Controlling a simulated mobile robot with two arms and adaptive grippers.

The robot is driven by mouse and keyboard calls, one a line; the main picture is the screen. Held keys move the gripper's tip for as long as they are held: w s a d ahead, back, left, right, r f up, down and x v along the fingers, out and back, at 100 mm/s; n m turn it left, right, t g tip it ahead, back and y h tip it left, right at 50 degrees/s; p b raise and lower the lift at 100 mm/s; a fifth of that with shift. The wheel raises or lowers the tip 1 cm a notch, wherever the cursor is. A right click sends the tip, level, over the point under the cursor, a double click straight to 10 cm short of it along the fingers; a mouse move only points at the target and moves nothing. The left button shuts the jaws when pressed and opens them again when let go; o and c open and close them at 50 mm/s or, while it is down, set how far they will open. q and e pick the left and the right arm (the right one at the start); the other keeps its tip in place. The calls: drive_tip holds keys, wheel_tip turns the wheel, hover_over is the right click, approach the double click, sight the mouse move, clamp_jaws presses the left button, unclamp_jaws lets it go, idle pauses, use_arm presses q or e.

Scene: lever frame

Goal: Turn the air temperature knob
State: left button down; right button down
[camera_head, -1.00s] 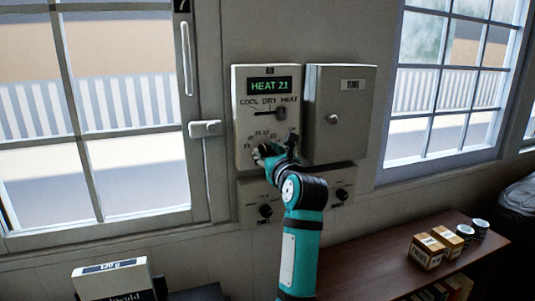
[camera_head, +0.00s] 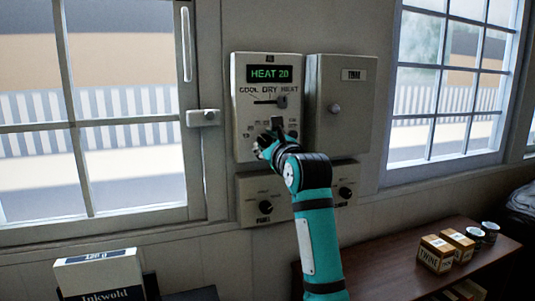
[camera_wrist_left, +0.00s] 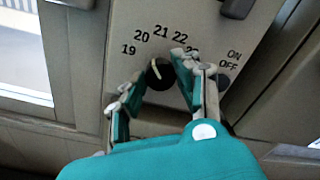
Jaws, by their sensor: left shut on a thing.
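The air temperature knob (camera_wrist_left: 160,74) is a round black dial with a white pointer line, on the pale control panel (camera_head: 240,105). In the left wrist view its pointer leans up and left, toward the 20 mark. The panel's green display (camera_head: 269,74) reads HEAT 20. My left gripper (camera_head: 272,142) is at the lower part of the panel and hides the knob in the head view. In the left wrist view my left gripper (camera_wrist_left: 155,77) has one finger on each side of the knob and is shut on it. My right gripper is not in view.
A COOL/DRY/HEAT slider (camera_head: 281,101) sits above, set at HEAT. An ON/OFF control (camera_wrist_left: 223,82) is right of the knob. A closed box (camera_head: 345,130) adjoins the panel, with smaller dials (camera_head: 265,207) below. A shelf (camera_head: 385,268) holds boxes and cups.

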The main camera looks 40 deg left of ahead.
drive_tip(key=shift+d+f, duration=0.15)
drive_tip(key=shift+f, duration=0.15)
use_arm(q)
drive_tip(key=c, duration=0.9)
unclamp_jaws()
drive_tip(key=shift+c, duration=0.2)
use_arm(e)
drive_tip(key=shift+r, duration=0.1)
